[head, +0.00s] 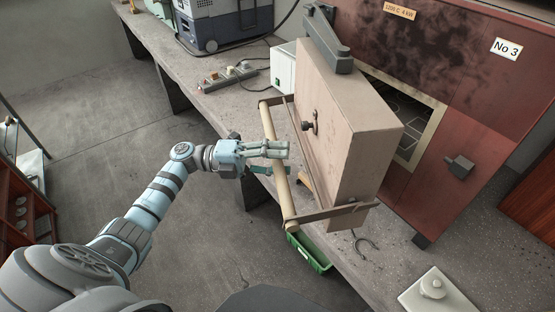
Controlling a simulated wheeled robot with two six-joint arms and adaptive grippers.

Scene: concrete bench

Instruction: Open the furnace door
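The furnace (465,85) is a dark red box marked No 3 on the bench. Its thick pale door (345,125) stands swung outward on a grey hinge arm (325,40), and part of the dark opening (405,115) shows behind it. A long wooden bar handle (285,203) is held off the door's front by two metal brackets. My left gripper (276,160) is at the middle of this bar, with its fingers crossing it. I cannot tell whether they are closed on the bar. My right gripper is not in view.
A grey machine (225,22), a power strip (226,79) and a small white-green box (283,68) stand left of the furnace. A green bin (312,257) is below the bench edge. A pale block with a knob (433,290) lies at lower right.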

